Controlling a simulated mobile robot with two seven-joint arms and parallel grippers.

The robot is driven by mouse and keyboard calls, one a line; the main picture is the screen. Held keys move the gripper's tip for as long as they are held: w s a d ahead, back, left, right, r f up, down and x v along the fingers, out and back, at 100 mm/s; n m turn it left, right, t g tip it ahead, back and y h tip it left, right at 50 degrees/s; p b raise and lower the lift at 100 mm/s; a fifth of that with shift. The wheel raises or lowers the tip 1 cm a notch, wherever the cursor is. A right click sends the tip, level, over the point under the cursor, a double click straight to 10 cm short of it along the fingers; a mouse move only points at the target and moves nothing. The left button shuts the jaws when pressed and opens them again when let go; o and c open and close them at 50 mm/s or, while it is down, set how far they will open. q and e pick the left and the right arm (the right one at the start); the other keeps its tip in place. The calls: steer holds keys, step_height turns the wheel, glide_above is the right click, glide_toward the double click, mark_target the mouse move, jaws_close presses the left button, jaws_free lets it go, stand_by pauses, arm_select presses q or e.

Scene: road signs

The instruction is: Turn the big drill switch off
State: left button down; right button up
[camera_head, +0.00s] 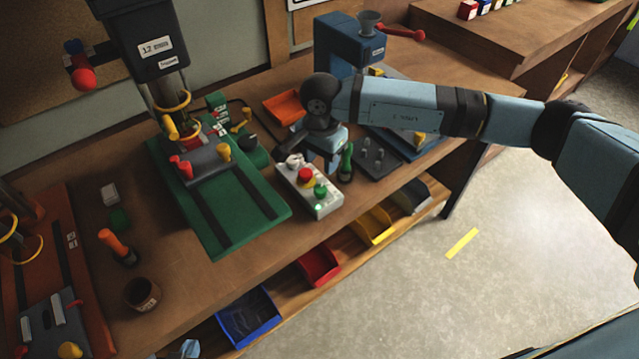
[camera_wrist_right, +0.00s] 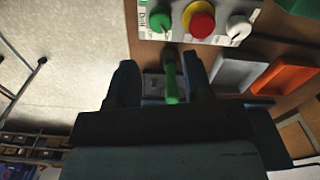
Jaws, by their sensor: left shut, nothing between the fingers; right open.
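The big drill (camera_head: 160,60) stands at the back left on a green base plate (camera_head: 215,220). A pale control box (camera_head: 318,203) lies to its right, with a white rotary switch (camera_head: 294,161), a red button on yellow (camera_head: 305,177) and a green button (camera_head: 320,189). In the right wrist view the switch (camera_wrist_right: 239,30) is at the top right, with a "Drill" label by the green button (camera_wrist_right: 160,19). My right gripper (camera_head: 324,152) is open, just behind the box and apart from the switch; its fingers (camera_wrist_right: 161,82) show empty.
A green-handled tool (camera_head: 346,163) stands close to my right gripper; in the wrist view it (camera_wrist_right: 171,80) appears between the fingers. A blue machine (camera_head: 345,48) stands behind my right arm. An orange-handled tool (camera_head: 115,243) and brown cup (camera_head: 142,294) stand at left. Coloured bins line the shelf below.

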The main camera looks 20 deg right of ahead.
mark_target(321, 188)
step_height(321, 188, down, 9)
steer(key=shift+r+p, duration=0.1)
steer(key=shift+p, duration=0.7)
steer(key=shift+f, duration=0.4)
steer(key=shift+c, duration=0.4)
steer(key=c, duration=0.6)
